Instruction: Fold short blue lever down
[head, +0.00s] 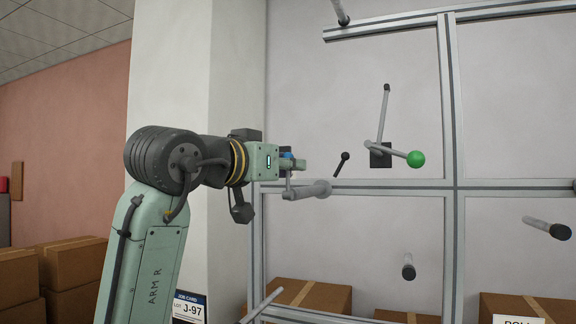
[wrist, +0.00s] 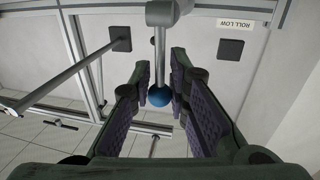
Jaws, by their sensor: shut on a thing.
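The short blue lever shows in the wrist view as a grey rod ending in a blue ball (wrist: 160,97) between my gripper's fingers. In the head view only a bit of the blue ball (head: 286,154) shows, mostly hidden by my gripper. My gripper (head: 297,177) is at the left part of the metal frame, its fingers closed around the blue lever's end. In the wrist view my gripper (wrist: 160,72) has one finger on each side of the rod and ball.
A lever with a green ball (head: 415,159) and a long grey rod is on the wall to the right. A small black lever (head: 342,162) sits between. Metal rails (head: 449,120) cross the wall. Grey pegs (head: 408,268) stick out below. Cardboard boxes (head: 310,296) stand underneath.

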